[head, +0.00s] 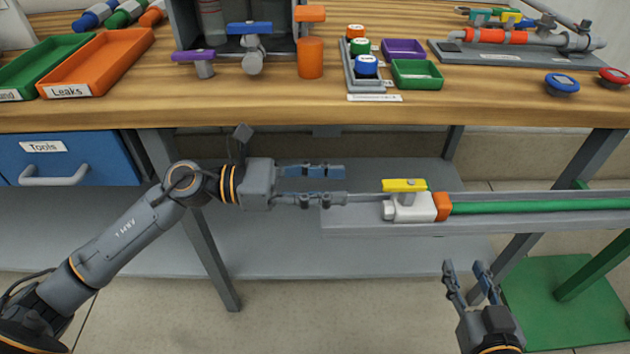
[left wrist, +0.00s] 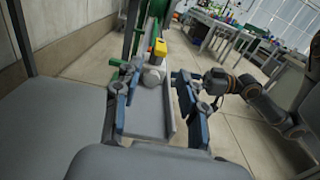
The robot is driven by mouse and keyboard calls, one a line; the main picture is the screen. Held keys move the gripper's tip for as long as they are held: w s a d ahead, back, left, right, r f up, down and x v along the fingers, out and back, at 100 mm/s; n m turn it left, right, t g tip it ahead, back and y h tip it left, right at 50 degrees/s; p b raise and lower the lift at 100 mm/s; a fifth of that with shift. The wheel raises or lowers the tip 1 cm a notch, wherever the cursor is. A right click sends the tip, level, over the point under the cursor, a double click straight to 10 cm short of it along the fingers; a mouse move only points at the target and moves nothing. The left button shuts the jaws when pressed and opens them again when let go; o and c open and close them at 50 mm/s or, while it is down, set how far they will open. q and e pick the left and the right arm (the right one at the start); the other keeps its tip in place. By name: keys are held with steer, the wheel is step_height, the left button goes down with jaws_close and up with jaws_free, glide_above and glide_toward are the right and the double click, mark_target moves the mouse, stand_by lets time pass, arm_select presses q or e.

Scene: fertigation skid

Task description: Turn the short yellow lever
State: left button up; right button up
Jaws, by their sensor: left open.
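The short yellow lever (head: 404,185) sits on top of a light grey valve body (head: 408,208) on a rail below the bench. An orange collar (head: 442,206) joins the valve to a green pipe (head: 540,206). The lever lies along the line of the pipe. My left gripper (head: 338,185) is open and empty, left of the valve, its fingers pointing at it with a gap between. In the left wrist view the lever (left wrist: 160,47) and valve show ahead between the open fingers (left wrist: 154,80). My right gripper (head: 465,268) is open and empty, below the valve.
The wooden bench (head: 230,105) runs above my left gripper. It carries an orange tray (head: 98,62), a purple lever (head: 194,56), a blue lever (head: 249,28) and coloured knobs. A blue tool drawer (head: 70,160) hangs at left. Grey bench legs stand nearby.

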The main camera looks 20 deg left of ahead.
arm_select(q)
steer(key=shift+v, duration=1.15)
